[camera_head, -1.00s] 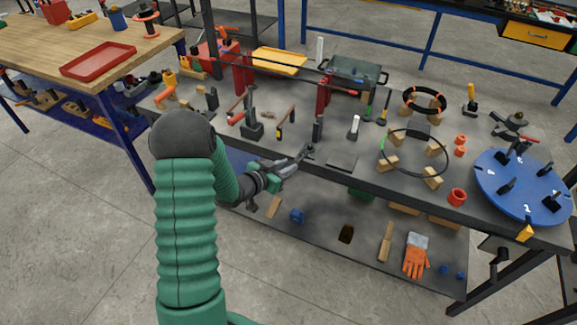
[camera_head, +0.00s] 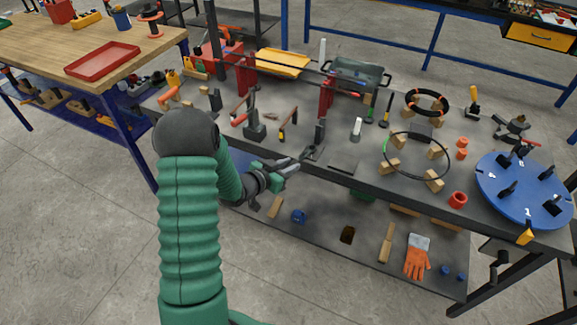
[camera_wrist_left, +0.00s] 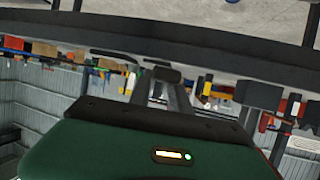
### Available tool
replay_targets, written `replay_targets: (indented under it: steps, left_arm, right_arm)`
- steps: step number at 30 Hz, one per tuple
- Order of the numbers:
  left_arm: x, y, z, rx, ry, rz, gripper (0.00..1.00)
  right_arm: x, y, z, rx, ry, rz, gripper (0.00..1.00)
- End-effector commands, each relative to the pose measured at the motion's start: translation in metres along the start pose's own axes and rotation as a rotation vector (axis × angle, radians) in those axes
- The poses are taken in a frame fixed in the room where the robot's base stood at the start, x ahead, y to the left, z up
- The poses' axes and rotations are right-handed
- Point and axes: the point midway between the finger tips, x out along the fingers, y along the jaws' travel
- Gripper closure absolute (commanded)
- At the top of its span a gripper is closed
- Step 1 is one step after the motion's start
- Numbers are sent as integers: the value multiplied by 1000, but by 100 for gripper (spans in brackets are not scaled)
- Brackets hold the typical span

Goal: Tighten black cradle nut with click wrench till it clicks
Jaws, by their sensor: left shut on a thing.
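My left gripper (camera_head: 288,166) reaches in at the front edge of the grey bench, beside a black upright post (camera_head: 320,132). It is shut on a dark tool, which looks like the click wrench (camera_head: 313,153); its far end is near the foot of the post. I cannot tell whether it touches anything. The black cradle nut is too small to make out. In the left wrist view, a dark block (camera_wrist_left: 167,75) shows between the two finger shapes, above my green gripper housing. My right gripper is not in view.
The grey bench (camera_head: 345,168) carries a black ring (camera_head: 440,172) on wooden blocks, a blue round plate (camera_head: 525,190) and several hand tools. A lower shelf (camera_head: 325,235) holds an orange glove (camera_head: 417,258). A wooden table (camera_head: 60,50) stands at left.

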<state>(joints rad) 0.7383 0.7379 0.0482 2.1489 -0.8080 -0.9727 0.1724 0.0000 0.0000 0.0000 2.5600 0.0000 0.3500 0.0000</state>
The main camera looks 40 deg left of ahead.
Motion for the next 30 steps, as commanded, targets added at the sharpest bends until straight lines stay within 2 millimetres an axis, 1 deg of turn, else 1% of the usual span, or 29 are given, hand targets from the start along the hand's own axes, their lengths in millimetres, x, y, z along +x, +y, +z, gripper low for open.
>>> replay_targets:
  steps: [1, 18, 30]
  left_arm:
    - [-2, -1, -11, 3, 13, -1, 100]
    - [-15, 0, -38, 1, 5, -1, 100]
    - [-16, 0, -38, 1, 4, -1, 100]
  right_arm:
    - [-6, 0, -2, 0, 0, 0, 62]
    - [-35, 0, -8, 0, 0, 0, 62]
    - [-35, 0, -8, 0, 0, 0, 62]
